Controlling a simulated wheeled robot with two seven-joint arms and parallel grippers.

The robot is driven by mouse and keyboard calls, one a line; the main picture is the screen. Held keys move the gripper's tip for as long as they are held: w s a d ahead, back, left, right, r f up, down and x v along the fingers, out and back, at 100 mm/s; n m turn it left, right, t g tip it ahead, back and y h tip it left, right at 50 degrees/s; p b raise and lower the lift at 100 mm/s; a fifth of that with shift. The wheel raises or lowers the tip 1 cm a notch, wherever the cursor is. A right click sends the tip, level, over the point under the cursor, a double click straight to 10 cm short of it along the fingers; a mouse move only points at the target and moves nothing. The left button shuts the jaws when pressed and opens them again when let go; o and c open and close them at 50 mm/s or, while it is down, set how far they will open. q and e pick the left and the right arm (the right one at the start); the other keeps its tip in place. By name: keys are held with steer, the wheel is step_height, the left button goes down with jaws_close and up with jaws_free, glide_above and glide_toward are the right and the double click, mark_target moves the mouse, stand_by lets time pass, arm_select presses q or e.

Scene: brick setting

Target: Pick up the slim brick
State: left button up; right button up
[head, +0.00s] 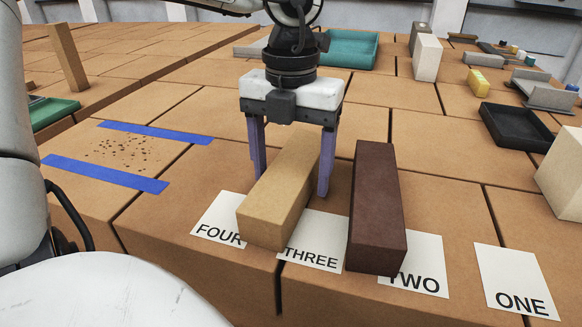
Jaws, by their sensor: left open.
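A tan brick (277,192) lies lengthwise on the brown surface, its near end between the cards marked FOUR (222,220) and THREE (318,238). A dark brown brick (376,210) of similar length lies to its right, its near end between THREE and the card marked TWO (425,262). Both are narrow; I cannot tell for sure which is the slim brick. My left gripper (290,184) points down with its purple fingers open, one on each side of the tan brick. Contact is not clear. My right gripper is out of view.
A card marked ONE (516,280) lies bare at the right. Blue tape strips (105,174) flank a speckled patch at the left. A black tray (515,128) and cream block (563,175) stand at the right. A teal tray (350,50) lies behind the gripper.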

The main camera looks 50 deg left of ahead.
arm_select(q)
steer(key=shift+c, duration=0.4)
steer(key=c, duration=1.4)
steer(key=shift+c, duration=0.8)
steer(key=shift+r, duration=0.15)
